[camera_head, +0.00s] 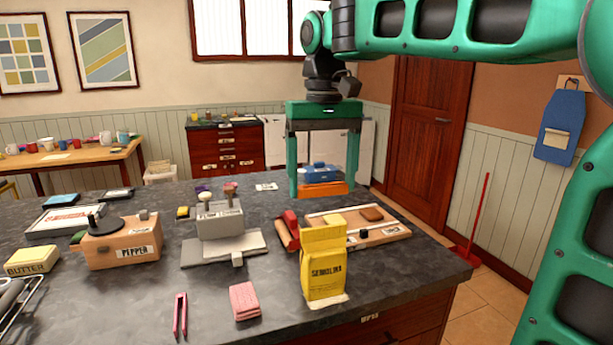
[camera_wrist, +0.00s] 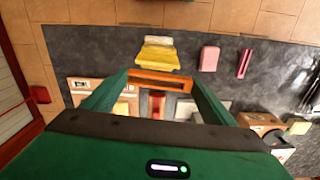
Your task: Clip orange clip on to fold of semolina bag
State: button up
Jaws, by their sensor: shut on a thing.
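The semolina bag (camera_head: 324,273) is yellow and stands upright near the counter's front right edge. Its narrower top (camera_head: 323,234) faces up, and the bag also shows in the wrist view (camera_wrist: 157,55), beyond the fingertips. My gripper (camera_head: 322,190) points down behind and above the bag, apart from it. It is shut on the orange clip (camera_head: 323,189), which spans the two fingertips. In the wrist view the clip (camera_wrist: 160,82) lies crosswise between the fingertips (camera_wrist: 162,84). The clip's far side is hidden.
A wooden tray (camera_head: 385,237) with food pieces and a red roll-like object (camera_head: 288,230) lie behind the bag. A grey toaster-like block (camera_head: 219,221) and pepper box (camera_head: 122,245) stand left. A pink block (camera_head: 244,301) and red tongs (camera_head: 180,316) lie in front. Blue items show between my fingers.

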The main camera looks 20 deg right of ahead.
aim_at(317, 228)
jog(key=shift+s+a+f, duration=0.1)
jog(key=shift+a+f, duration=0.05)
jog(key=shift+f, duration=0.9)
jog(key=shift+w+a+f, duration=0.1)
jog(key=shift+a+f, duration=0.1)
jog(key=shift+f, duration=0.9)
jog(key=shift+s+a+f, duration=0.1)
jog(key=shift+a+f, duration=0.05)
jog(key=shift+f, duration=0.9)
jog(key=shift+f, duration=0.4)
dwell(0.3)
